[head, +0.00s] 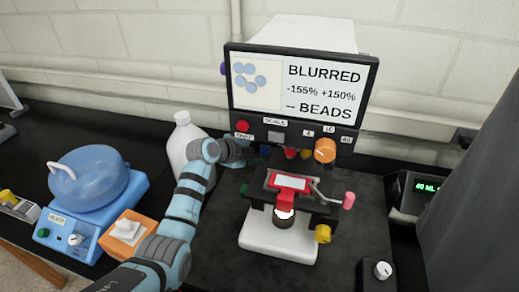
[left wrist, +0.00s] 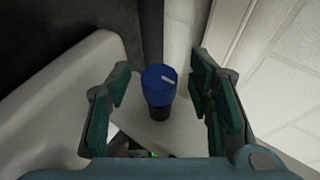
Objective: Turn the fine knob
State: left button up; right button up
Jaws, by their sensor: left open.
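A blue knob (left wrist: 160,88) with a white pointer mark on its top and a dark lower part stands between the fingers of my left gripper (left wrist: 160,74) in the left wrist view. The fingers are open, with a gap on both sides of it. In the head view my left gripper (head: 243,151) is at the left of the panel under the screen, near a small blue piece (head: 265,152) it partly hides. No knob carries a readable "fine" label. The screen (head: 303,86) reads BLURRED, -155% +150% and BEADS. My right gripper is not in view.
An orange knob (head: 325,150) is on the panel's right. Below is a stage with a red-framed slide (head: 290,182), a pink knob (head: 348,200) and a yellow knob (head: 323,233). A white bottle (head: 184,138) stands close behind my left arm. A blue-domed device (head: 88,178) is at left.

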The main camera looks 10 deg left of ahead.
pick_arm(q)
jog(key=shift+s+r, duration=0.2)
jog(key=shift+s, duration=0.25)
jog(key=c, duration=0.3)
grip_shut()
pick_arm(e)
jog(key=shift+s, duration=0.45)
pick_arm(q)
jog(key=shift+f, duration=0.1)
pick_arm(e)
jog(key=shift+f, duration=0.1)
pick_arm(q)
jog(key=shift+s+f+m+t+h+b, duration=0.1)
jog(key=shift+m+t+h+b, duration=0.25)
jog(key=shift+t+b, duration=0.95)
jog(key=shift+w+f+m+t+h+b, duration=0.15)
jog(key=shift+m+t+h+b, duration=0.25)
jog(key=shift+t+b, duration=0.9)
jog(key=shift+s+f+m+t+h+b, duration=0.15)
jog(key=shift+m+t+h+b, duration=0.35)
jog(key=shift+b, duration=1.5)
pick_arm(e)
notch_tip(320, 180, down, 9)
pick_arm(q)
jog(key=shift+r, duration=0.15)
